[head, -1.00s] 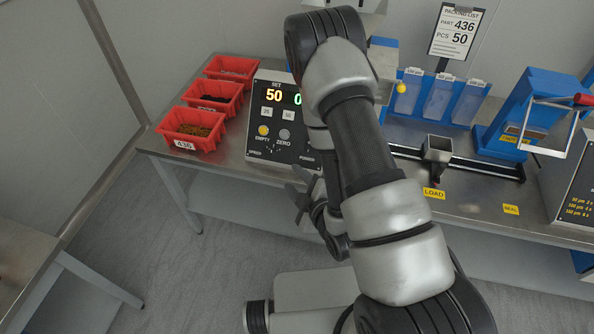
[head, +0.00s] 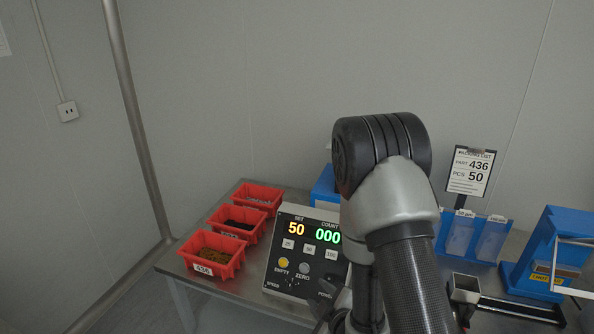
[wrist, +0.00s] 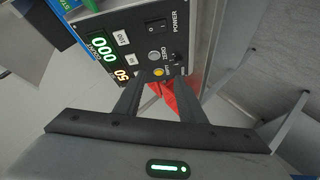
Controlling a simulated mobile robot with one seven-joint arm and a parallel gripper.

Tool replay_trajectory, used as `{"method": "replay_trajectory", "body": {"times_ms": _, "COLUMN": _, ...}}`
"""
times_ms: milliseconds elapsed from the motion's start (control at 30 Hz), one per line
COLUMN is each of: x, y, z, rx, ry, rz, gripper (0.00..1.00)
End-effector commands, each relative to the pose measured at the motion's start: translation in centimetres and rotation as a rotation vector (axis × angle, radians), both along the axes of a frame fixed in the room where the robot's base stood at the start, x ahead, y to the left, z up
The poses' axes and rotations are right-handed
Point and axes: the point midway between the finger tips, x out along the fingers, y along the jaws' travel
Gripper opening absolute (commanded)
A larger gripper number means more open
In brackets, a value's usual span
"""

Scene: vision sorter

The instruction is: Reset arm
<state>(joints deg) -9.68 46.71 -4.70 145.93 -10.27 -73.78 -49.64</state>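My arm (head: 400,210) rises in front of the bench in the head view and hides part of it. My gripper shows in the wrist view (wrist: 163,82) with its two dark fingers apart and nothing held between them. In the head view only a small dark part of the gripper shows, low beside the counter's front panel. The counter (head: 303,262) has a black panel reading SET 50 and COUNT 000. The panel also shows in the wrist view (wrist: 125,40), turned on its side, just beyond the fingers. Red bin plastic (wrist: 163,98) shows between the fingers in the background.
Three red bins (head: 212,268) of small parts stand left of the counter; the front one is labelled 436. A packing list sign (head: 470,172) reads part 436, 50 pcs. Blue bag holders (head: 475,238) and a blue sealer (head: 550,250) stand right. Floor left of the bench is clear.

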Motion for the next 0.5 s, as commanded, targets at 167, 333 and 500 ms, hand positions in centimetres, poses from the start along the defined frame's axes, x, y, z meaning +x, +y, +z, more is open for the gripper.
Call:
{"method": "replay_trajectory", "body": {"times_ms": 167, "x": 2.4, "y": -2.2, "z": 7.7, "rx": 0.093, "ry": 0.116, "rz": -0.163, "gripper": 0.36}}
{"method": "replay_trajectory", "body": {"times_ms": 333, "x": 1.4, "y": -4.4, "z": 14.6, "rx": 0.194, "ry": 0.237, "rz": -0.331, "gripper": 0.36}}
{"method": "replay_trajectory", "body": {"times_ms": 500, "x": -2.5, "y": -6.3, "z": 21.5, "rx": 0.308, "ry": 0.353, "rz": -0.505, "gripper": 0.36}}
